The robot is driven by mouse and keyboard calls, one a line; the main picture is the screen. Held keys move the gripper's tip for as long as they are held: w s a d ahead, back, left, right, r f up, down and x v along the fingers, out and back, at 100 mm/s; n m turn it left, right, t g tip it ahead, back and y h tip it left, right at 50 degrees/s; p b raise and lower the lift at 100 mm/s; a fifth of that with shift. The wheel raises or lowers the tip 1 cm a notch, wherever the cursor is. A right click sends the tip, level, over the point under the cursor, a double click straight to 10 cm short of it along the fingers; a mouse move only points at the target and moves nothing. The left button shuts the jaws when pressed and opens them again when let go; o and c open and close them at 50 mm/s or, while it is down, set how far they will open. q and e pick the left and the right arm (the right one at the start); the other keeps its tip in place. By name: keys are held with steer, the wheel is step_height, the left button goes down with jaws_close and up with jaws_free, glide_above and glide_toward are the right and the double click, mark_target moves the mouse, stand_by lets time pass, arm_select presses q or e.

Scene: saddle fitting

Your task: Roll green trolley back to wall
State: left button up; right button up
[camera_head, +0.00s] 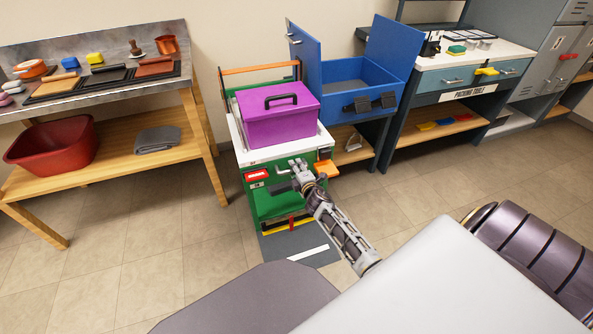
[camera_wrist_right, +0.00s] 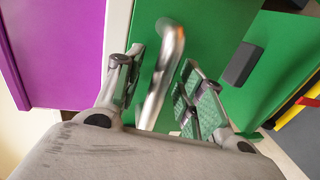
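The green trolley (camera_head: 283,203) stands between the wooden bench and the blue cabinet, with a purple lidded box (camera_head: 275,118) on its white top (camera_head: 237,135). An orange rail rises behind the box. A bent silver handle (camera_head: 282,170) sticks out from the trolley's front; it also shows in the right wrist view (camera_wrist_right: 160,80). My right gripper (camera_head: 297,172) is at the trolley's upper front. In its wrist view, the two fingers (camera_wrist_right: 158,88) are apart on either side of the silver handle, with visible gaps. My left gripper is not in view.
A wooden bench (camera_head: 120,184) with a red tub (camera_head: 52,145) stands left. An open blue box (camera_head: 352,82) sits right of the trolley. A packing tools bench (camera_head: 440,97) stands further right. A dark floor mat with a white stripe (camera_head: 307,253) lies in front; tiled floor is clear at left.

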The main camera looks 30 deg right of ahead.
jaws_close()
stand_by(0.3)
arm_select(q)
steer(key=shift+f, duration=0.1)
arm_select(e)
steer(key=shift+w, duration=0.1)
